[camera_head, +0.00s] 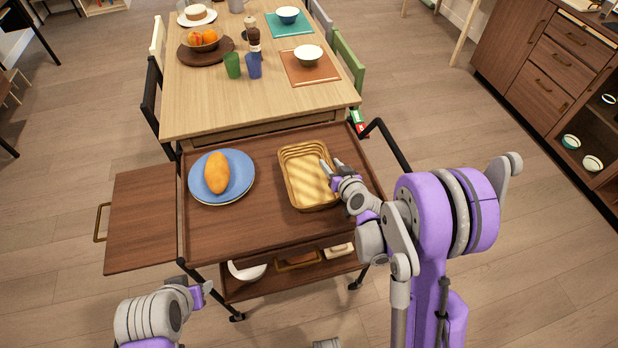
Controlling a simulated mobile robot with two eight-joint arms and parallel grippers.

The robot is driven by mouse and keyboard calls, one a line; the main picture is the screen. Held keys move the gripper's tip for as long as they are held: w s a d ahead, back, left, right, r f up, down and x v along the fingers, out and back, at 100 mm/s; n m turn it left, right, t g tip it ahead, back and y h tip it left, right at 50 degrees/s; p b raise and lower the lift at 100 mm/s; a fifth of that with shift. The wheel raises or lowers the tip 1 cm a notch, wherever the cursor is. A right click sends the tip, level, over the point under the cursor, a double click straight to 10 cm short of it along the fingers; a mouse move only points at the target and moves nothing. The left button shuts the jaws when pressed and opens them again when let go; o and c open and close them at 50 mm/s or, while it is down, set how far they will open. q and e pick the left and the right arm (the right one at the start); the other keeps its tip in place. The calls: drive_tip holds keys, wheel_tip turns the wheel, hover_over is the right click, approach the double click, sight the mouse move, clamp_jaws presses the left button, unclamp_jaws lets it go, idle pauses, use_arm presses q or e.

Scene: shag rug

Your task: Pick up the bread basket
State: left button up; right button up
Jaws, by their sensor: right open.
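The bread basket (296,189) is a tan woven rectangular basket on the right part of the brown cart top (245,228). It looks empty inside, with striped light on its floor. My right gripper (331,167) is open at the basket's right rim, its fingertips over or near that edge; I cannot tell whether they touch it. An oval orange-brown loaf (216,172) lies on a blue plate (239,172) to the left of the basket.
A wooden dining table (215,101) behind the cart holds cups, bowls, a fruit bowl and a pepper mill. A side leaf (146,222) extends left from the cart. A black cart handle (388,140) rises at the right. Drawers (545,85) stand far right.

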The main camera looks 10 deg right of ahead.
clamp_jaws()
idle(1.4)
